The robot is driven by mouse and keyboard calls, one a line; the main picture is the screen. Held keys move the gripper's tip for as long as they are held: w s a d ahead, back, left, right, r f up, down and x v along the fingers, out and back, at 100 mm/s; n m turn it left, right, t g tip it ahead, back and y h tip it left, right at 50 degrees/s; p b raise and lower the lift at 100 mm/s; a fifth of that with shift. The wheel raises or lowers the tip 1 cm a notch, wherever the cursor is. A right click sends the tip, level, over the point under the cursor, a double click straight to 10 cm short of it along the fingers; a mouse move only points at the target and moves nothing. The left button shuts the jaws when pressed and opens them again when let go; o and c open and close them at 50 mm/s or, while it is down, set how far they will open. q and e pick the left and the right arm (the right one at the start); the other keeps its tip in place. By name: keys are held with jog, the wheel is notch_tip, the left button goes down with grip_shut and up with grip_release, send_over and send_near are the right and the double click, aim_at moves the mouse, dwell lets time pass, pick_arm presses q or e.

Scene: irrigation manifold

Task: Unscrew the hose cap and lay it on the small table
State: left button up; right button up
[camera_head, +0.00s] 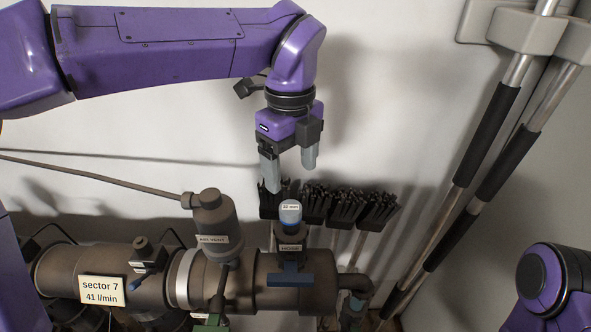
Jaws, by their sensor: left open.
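The hose cap (290,213) is a small blue-topped cylinder with a white label. It sits upright on the outlet marked HOSE (291,248), on top of the manifold pipe (255,280). My left gripper (291,178) points down above the cap, with its two grey fingers apart and nothing between them. There is a gap between the fingertips and the cap. The small table is not visible. Part of my right arm shows at the lower right edge, but its gripper is out of view.
A vent cylinder marked AIR VENT (213,228) stands left of the cap. A blue lever handle (290,279) lies in front of the outlet. Long poles (485,155) lean at the right. A sector 7 sign (102,291) is at lower left.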

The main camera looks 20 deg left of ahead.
aim_at(290, 207)
pick_arm(q)
jog(key=f, duration=0.1)
jog(key=s+f, duration=0.1)
jog(key=f, duration=0.1)
jog(key=shift+s+a+f, duration=0.1)
jog(key=shift+s, duration=0.2)
jog(key=f, duration=0.2)
jog(key=w+f+p, duration=0.1)
jog(key=f, duration=0.2)
jog(key=shift+w+f, duration=0.2)
jog(key=shift+s, duration=0.35)
jog(key=shift+w, duration=0.15)
jog(key=c, duration=1.3)
jog(key=shift+f, duration=0.1)
jog(key=n+b, duration=0.3)
jog(key=b, duration=0.1)
jog(key=shift+f+n, duration=0.1)
jog(key=shift+n, duration=0.3)
jog(key=shift+n+b, duration=0.3)
jog(key=shift+b, duration=0.2)
pick_arm(e)
jog(key=f, duration=0.3)
jog(key=shift+s+a+f, duration=0.1)
jog(key=shift+s+f, duration=0.15)
jog(key=shift+f, duration=0.1)
